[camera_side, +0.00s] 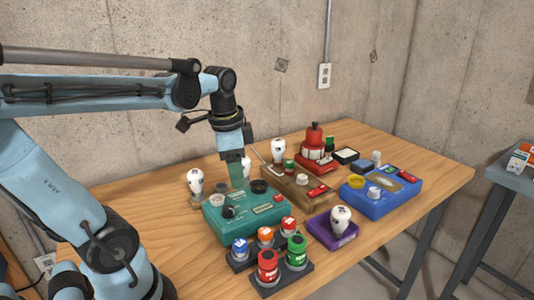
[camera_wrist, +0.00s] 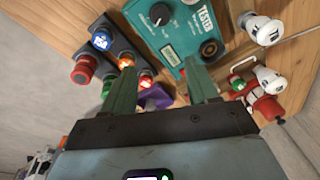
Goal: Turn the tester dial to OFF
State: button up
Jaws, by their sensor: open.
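The teal tester (camera_side: 270,221) sits on the wooden table in the side view. In the wrist view its labelled face (camera_wrist: 178,38) fills the top middle. A dark knob that looks like the dial (camera_side: 228,212) is on its near left part; in the wrist view the knob (camera_wrist: 160,14) is near the top edge. I cannot read its setting. My gripper (camera_side: 237,182) points down above the back part of the tester, behind the knob. In the wrist view its two green fingers (camera_wrist: 159,68) are apart with nothing held between them.
A brown wooden box (camera_side: 296,186) and a blue box (camera_side: 400,196) stand further right. Bare table lies at the front left.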

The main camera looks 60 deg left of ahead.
aim_at(228, 208)
jog(key=shift+m+g+h, duration=0.3)
jog(key=shift+m+g, duration=0.5)
jog(key=shift+s+a+f, duration=0.2)
jog(key=shift+a+f, duration=0.3)
jog(key=shift+f, duration=1.35)
jog(key=shift+s+a+f, duration=0.25)
jog(key=shift+a+f, duration=0.2)
jog(key=shift+f, duration=1.4)
jog(key=shift+s+a+f, duration=0.2)
jog(key=shift+a+f, duration=0.3)
jog(key=shift+f, duration=1.35)
jog(key=c, duration=1)
jog(key=shift+c, duration=0.2)
